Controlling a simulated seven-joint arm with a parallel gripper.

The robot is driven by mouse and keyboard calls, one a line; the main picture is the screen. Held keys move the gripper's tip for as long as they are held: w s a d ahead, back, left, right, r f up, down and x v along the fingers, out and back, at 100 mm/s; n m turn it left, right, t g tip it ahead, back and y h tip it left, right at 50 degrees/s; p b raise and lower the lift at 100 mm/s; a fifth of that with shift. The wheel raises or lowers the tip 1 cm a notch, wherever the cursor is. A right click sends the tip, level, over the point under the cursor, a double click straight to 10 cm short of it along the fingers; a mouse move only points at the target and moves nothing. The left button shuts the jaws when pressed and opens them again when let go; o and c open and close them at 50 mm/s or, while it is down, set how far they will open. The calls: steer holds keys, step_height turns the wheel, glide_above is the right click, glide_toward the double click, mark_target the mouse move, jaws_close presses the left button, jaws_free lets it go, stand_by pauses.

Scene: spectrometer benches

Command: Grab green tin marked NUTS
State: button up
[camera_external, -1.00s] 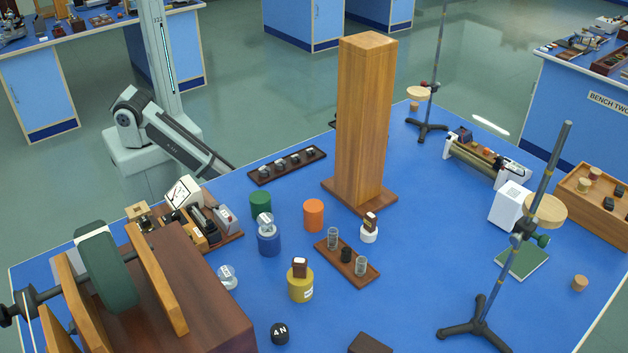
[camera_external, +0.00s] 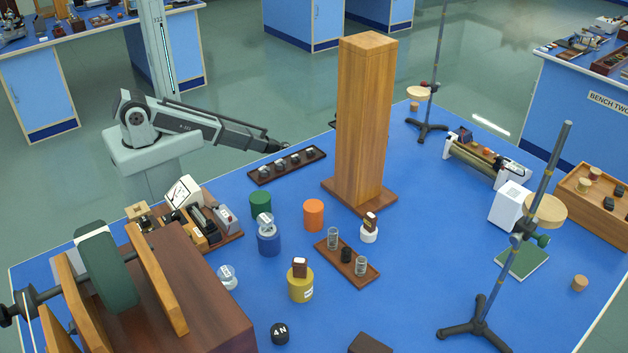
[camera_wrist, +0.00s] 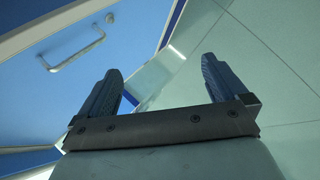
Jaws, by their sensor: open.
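A green tin (camera_external: 261,205) stands upright on the blue bench, left of the orange tin (camera_external: 314,214) and just behind the blue tin (camera_external: 268,243). No NUTS marking can be read on it from here. My gripper shows in the wrist view (camera_wrist: 162,85) with its two fingers wide apart and nothing between them. That view holds floor and a blue cabinet front with a handle, not the tin. In the external view my arm reaches past the bench's back left edge, its far end well behind and above the tin. The fingers are not clear there.
A glass-like weight sits on the blue tin. A yellow tin (camera_external: 300,288) carries a brown block. A dark tray of weights (camera_external: 287,166) lies behind the green tin, and meters (camera_external: 205,222) stand left of it. A tall wooden column (camera_external: 364,120) rises to the right.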

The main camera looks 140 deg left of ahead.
steer(key=w+a+r+y, duration=0.1)
steer(key=a+r, duration=0.3)
steer(key=r, duration=0.5)
steer(key=a+r+t+y, duration=0.1)
steer(key=a+r, duration=0.2)
steer(key=r, duration=0.5)
steer(key=w+a+r, duration=0.1)
steer(key=a+r, duration=0.3)
steer(key=r, duration=0.5)
steer(key=w+d+r+m+t+h, duration=0.1)
steer(key=w+d+r+m+t, duration=0.1)
steer(key=w+d+r, duration=0.5)
steer(key=w+d+r+m+t+h, duration=0.1)
steer(key=w+d+r+m, duration=0.1)
steer(key=w+r, duration=0.6)
step_height(320, 180, up, 8)
steer(key=m+g+h, duration=0.6)
steer(key=g, duration=0.4)
glide_above(258, 198)
steer(key=shift+w+a, duration=0.1)
steer(key=shift+a, duration=0.25)
steer(key=shift+d, duration=0.35)
step_height(258, 198, down, 8)
steer(key=shift+f, duration=0.25)
steer(key=shift+a+f, duration=0.15)
steer(key=shift+f, duration=1.15)
steer(key=shift+a+f, duration=0.1)
steer(key=shift+f, duration=1.2)
